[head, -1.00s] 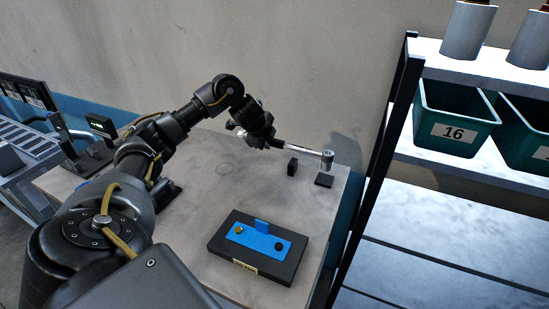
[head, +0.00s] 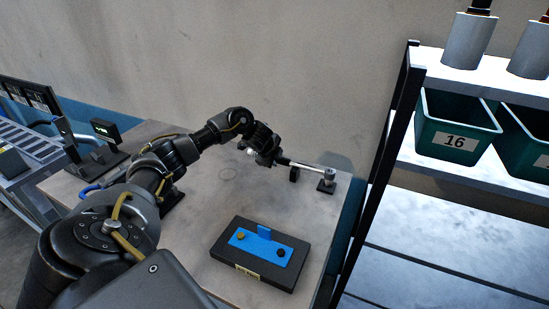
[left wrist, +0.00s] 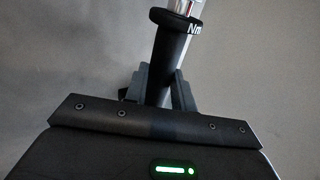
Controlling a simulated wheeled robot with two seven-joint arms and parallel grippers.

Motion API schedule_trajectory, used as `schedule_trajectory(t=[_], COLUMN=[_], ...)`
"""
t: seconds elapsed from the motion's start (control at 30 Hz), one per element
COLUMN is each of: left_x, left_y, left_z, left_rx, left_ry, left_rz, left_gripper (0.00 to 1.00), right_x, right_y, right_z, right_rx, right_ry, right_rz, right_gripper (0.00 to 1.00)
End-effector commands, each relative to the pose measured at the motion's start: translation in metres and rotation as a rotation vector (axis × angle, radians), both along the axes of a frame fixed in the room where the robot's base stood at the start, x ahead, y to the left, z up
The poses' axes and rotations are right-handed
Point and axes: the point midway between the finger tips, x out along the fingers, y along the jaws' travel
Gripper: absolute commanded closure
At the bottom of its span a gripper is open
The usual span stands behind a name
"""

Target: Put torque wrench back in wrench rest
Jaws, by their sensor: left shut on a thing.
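The torque wrench (head: 305,166) is a silver shaft with a dark grip and a round head at its right end. My left gripper (head: 272,159) is shut on its dark handle. In the left wrist view the handle (left wrist: 173,45) stands between the fingers (left wrist: 163,88), with a black collar marked "Nm" above. The wrench rest shows as a small black post (head: 294,175) and a small dark pad (head: 325,188) near the table's far right corner. The shaft passes over the post and the head is at the pad; whether they touch I cannot tell. My right gripper is out of view.
A black block with a blue plate (head: 260,248) lies on the table (head: 205,235) in front. A black-framed shelf (head: 450,240) with teal bins (head: 452,130) stands close at the right. A wall is behind. The table middle is clear.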

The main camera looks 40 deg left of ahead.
Motion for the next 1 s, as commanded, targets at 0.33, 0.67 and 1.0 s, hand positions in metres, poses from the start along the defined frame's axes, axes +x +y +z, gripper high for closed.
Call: schedule_trajectory(t=[0.33, 0.67, 1.0], left_x=[-0.001, -0.001, -0.018], left_y=[0.000, 0.000, -0.004], left_z=[-0.006, -0.004, 0.027], left_rx=[0.003, 0.001, 0.004], left_ry=[0.006, 0.003, -0.001], left_rz=[-0.001, -0.001, -0.005], left_gripper=[0.68, 0.53, 0.53], right_x=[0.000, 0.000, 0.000], right_y=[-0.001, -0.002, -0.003], right_z=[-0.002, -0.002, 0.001], right_rx=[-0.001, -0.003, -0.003], right_ry=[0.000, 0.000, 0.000], right_rz=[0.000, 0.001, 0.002], right_gripper=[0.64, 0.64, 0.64])
